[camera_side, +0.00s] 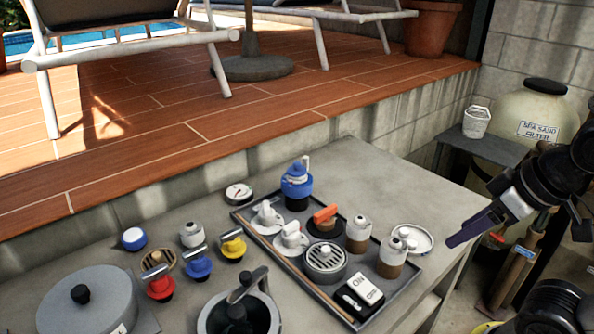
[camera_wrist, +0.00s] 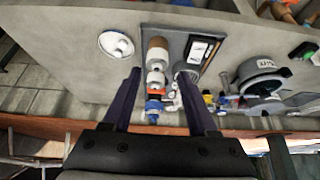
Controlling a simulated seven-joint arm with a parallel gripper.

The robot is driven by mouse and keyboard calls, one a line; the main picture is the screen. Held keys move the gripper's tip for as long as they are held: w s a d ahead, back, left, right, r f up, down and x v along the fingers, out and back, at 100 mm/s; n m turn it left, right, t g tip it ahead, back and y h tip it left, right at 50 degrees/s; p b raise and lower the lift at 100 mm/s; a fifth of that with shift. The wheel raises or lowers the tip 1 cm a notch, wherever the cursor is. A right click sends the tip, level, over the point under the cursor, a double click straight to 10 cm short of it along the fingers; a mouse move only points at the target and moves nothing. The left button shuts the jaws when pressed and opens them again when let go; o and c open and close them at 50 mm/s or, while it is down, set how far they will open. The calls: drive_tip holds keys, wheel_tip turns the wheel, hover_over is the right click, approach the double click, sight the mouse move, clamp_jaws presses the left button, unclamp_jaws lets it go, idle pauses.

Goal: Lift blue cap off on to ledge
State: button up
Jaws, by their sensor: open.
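A blue-topped piece (camera_side: 297,187) stands upright at the far end of the dark tray. It also shows in the wrist view (camera_wrist: 154,107), between my fingers but well beyond them. I cannot tell which is the blue cap. The grey concrete ledge (camera_side: 370,165) runs behind the tray, below the deck. My gripper (camera_side: 458,238) is open and empty, right of the tray and above the bench's right side; its fingers (camera_wrist: 163,72) show in the wrist view.
The tray (camera_side: 405,275) holds white-handled pieces, an orange-handled piece, brown-and-white bottles, a round grated piece and a black-and-white box. A white dish (camera_side: 412,239) sits at its right edge. A grey pot (camera_side: 92,300) stands front left. The tiled deck (camera_side: 180,130) rises behind.

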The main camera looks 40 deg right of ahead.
drive_tip(key=w+d+r+m+h, duration=0.1)
drive_tip(key=w+d+r+m, duration=0.1)
drive_tip(key=w+r+m, duration=0.65)
drive_tip(key=w+r+h, duration=0.1)
drive_tip(key=w+r, duration=0.7)
drive_tip(key=w, duration=0.6)
drive_tip(key=g+h, duration=0.1)
drive_tip(key=g, duration=0.1)
hover_over(297, 162)
drive_tip(key=s+a, duration=0.2)
drive_tip(key=s, duration=0.1)
wheel_tip(297, 162, down, 17)
drive_tip(key=shift+w+x, duration=0.15)
drive_tip(key=shift+x, duration=1.4)
drive_tip(key=shift+w+x, duration=0.15)
drive_tip(key=shift+x, duration=1.35)
drive_tip(key=shift+r, duration=0.15)
clamp_jaws()
